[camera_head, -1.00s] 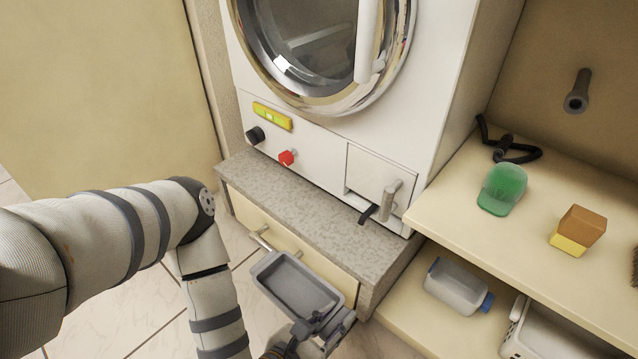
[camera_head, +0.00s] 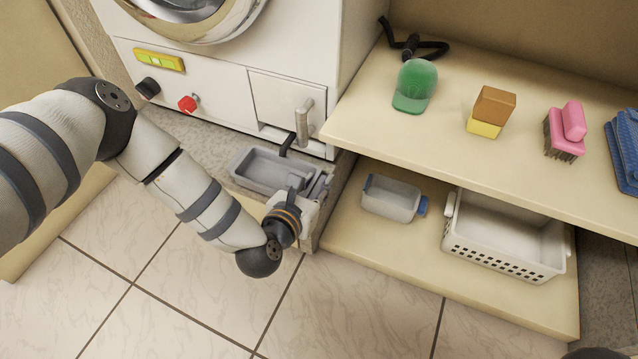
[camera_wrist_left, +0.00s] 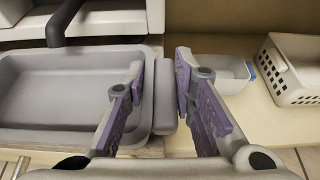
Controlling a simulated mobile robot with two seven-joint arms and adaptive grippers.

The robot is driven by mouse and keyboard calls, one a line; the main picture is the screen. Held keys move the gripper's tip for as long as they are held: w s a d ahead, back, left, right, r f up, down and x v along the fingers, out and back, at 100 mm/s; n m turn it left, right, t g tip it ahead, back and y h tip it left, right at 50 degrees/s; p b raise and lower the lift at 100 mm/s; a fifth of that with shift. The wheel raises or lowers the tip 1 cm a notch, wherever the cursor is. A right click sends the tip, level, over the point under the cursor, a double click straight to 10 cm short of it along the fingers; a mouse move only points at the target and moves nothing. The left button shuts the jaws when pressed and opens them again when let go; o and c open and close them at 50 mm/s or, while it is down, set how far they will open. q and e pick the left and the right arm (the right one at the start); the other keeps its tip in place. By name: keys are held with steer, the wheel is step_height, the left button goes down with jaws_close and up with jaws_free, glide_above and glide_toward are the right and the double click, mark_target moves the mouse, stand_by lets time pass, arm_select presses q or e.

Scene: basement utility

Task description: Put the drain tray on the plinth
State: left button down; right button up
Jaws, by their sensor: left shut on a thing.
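The grey drain tray (camera_head: 250,178) is a shallow open box, over the speckled grey stone plinth (camera_head: 195,135) in front of the washing machine. My left gripper (camera_head: 308,188) is shut on the tray's right end. In the left wrist view the fingers (camera_wrist_left: 160,105) stand either side of the end lip of the tray (camera_wrist_left: 60,90). The tray looks roughly level and empty. I cannot tell whether its underside touches the plinth. A black drain hose (camera_head: 287,144) hangs from the hatch at the tray's back edge. My right gripper is not in view.
The white washing machine (camera_head: 225,85) stands close behind. To the right, a shelf (camera_head: 370,125) bears a green cap (camera_head: 414,86), a sponge block (camera_head: 490,112) and a pink brush (camera_head: 565,130). Below are a clear container (camera_head: 390,198) and a white basket (camera_head: 505,240). Floor in front is clear.

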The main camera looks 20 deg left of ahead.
arm_select(q)
steer(key=shift+w+f, duration=0.15)
steer(key=shift+w, duration=0.55)
steer(key=shift+s+f+b, duration=0.1)
steer(key=shift+f+b, duration=0.15)
steer(key=shift+b, duration=0.15)
steer(key=shift+r, duration=0.1)
steer(key=c, duration=1.3)
jaws_free()
steer(key=shift+f, duration=0.2)
steer(key=shift+c, duration=0.2)
